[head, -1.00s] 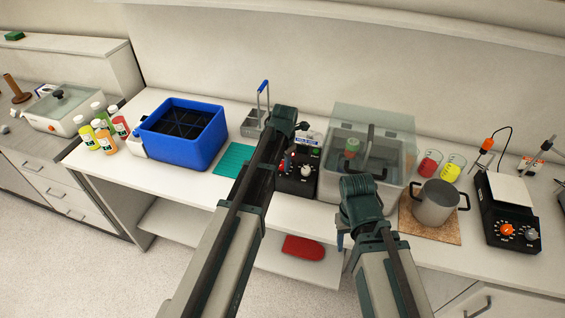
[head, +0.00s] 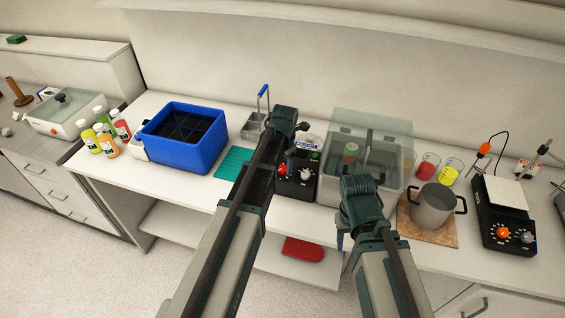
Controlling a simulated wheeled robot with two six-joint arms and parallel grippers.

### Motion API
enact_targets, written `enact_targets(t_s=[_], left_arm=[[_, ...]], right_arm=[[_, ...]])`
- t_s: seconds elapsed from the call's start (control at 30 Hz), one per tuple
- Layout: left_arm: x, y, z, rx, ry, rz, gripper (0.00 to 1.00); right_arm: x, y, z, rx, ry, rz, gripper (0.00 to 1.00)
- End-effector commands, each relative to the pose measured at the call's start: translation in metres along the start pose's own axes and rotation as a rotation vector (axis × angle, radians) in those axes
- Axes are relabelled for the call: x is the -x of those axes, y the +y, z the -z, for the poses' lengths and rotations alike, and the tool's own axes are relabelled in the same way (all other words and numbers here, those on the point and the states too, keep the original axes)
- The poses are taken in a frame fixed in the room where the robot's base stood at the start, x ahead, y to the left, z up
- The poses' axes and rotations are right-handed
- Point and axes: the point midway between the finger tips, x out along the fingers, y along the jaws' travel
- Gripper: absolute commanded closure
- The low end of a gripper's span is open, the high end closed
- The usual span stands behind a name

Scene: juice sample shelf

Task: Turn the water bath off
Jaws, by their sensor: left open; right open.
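The water bath (head: 326,190) is a grey tank with a raised clear lid and stands on the bench right of centre. A black control box (head: 297,190) with a pale knob (head: 306,174) is at its left side. A small red part and a small green part show on the box, too small to read. My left gripper (head: 291,160) is at the control box, left of the knob, open and partly hidden by its own arm. I cannot tell whether it touches the box. My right gripper (head: 342,240) is open and empty in front of the bath, mostly hidden by its wrist.
A blue crate (head: 190,160) and a teal mat (head: 234,163) are to the left, with several bottles (head: 107,140) beyond. A pot (head: 432,207) on a cork mat, two beakers (head: 428,166) and a black hotplate (head: 505,235) are to the right. A red item (head: 303,250) lies on the lower shelf.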

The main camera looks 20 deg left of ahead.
Motion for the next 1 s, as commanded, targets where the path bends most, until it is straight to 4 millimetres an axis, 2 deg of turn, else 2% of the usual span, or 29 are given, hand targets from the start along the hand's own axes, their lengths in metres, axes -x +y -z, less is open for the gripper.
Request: enact_targets(t_s=[0.03,0.6,0.8,1.0], left_arm=[[0.014,0.001,0.000,0.000,0.000,0.000,0.28],[0.101,0.001,0.000,0.000,0.000,0.000,0.28],[0.116,0.000,0.000,0.000,0.000,0.000,0.28],[0.116,0.000,0.000,0.000,0.000,0.000,0.28]], right_arm=[[0.014,0.001,-0.001,-0.001,0.000,0.000,0.50],[0.099,0.009,-0.006,-0.012,-0.001,0.003,0.50],[0.114,0.011,-0.007,-0.010,-0.002,0.003,0.50],[0.113,0.011,-0.007,-0.009,-0.002,0.003,0.50]])
